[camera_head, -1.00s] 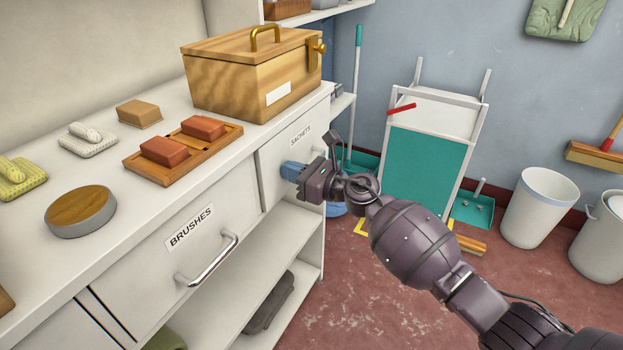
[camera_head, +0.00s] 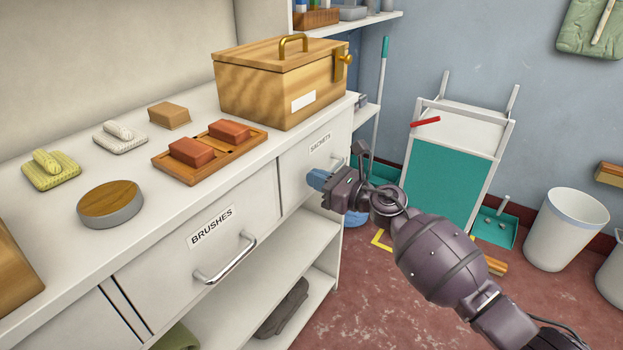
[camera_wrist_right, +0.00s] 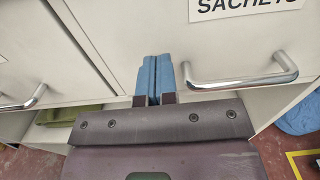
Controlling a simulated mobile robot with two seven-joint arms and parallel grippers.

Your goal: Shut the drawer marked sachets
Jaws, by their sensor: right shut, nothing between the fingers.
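The drawer marked sachets (camera_head: 305,172) is the white front under the right end of the counter. Its front looks about level with the brushes drawer (camera_head: 190,255) beside it. In the right wrist view, the SACHETS label (camera_wrist_right: 245,5) is cut off by the top edge, and the metal handle (camera_wrist_right: 245,82) lies below it. My right gripper (camera_head: 318,180) is shut and empty, its blue fingertips pointing at the sachets front. In the wrist view the fingertips (camera_wrist_right: 155,60) are just left of the handle; I cannot tell whether they touch the front. My left gripper is not in view.
A wooden box (camera_head: 280,85) stands on the counter (camera_head: 135,200) above the drawer. A soap tray (camera_head: 210,155) and several brushes and soaps are to its left. An open shelf (camera_head: 270,285) is below. A white and teal trolley (camera_head: 450,170) and a bin (camera_head: 565,230) stand to the right.

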